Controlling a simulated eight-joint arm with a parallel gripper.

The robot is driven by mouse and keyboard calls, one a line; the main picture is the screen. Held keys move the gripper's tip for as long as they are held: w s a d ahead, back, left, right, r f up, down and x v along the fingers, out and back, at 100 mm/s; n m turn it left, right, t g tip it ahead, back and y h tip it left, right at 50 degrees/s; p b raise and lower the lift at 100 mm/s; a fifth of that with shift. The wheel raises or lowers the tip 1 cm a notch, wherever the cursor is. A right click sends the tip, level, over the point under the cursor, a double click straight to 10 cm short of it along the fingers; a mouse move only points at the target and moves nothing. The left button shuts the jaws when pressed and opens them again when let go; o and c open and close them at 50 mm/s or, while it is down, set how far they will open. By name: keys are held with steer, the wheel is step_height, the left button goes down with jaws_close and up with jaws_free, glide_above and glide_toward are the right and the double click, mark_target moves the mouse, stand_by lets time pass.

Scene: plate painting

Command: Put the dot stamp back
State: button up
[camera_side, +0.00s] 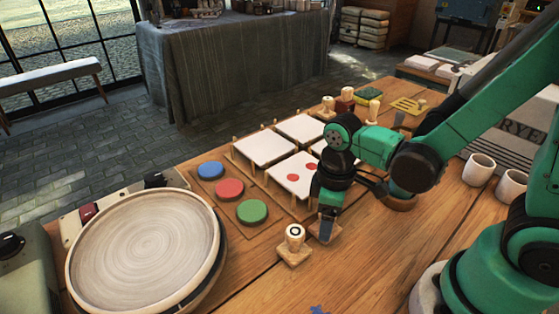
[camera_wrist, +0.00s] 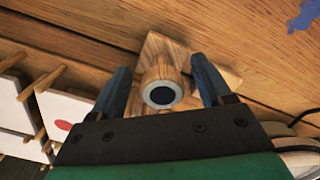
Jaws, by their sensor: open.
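The dot stamp (camera_wrist: 161,93), a pale wooden knob with a solid dark disc on its top, stands upright over a square wooden block (camera_wrist: 158,48) in the wrist view. My gripper (camera_wrist: 163,85) is open, with one blue finger on each side of the knob and a visible gap at each.
White square tiles (camera_side: 263,146) on pegs lie behind; one carries red dots (camera_side: 294,175). Blue, red and green pads (camera_side: 252,211) and a round turntable (camera_side: 145,250) are at left. More stamps (camera_side: 327,106) stand at the back, cups (camera_side: 479,169) at right.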

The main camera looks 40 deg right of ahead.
steer(key=w+d+r+m+t, duration=0.2)
steer(key=r+m+t, duration=0.4)
steer(key=r, duration=0.5)
steer(key=shift+d+r+m+t, duration=0.15)
steer(key=shift+d+m+t, duration=0.25)
steer(key=shift+d+t, duration=0.15)
steer(key=shift+w, duration=0.1)
stand_by(1.2)
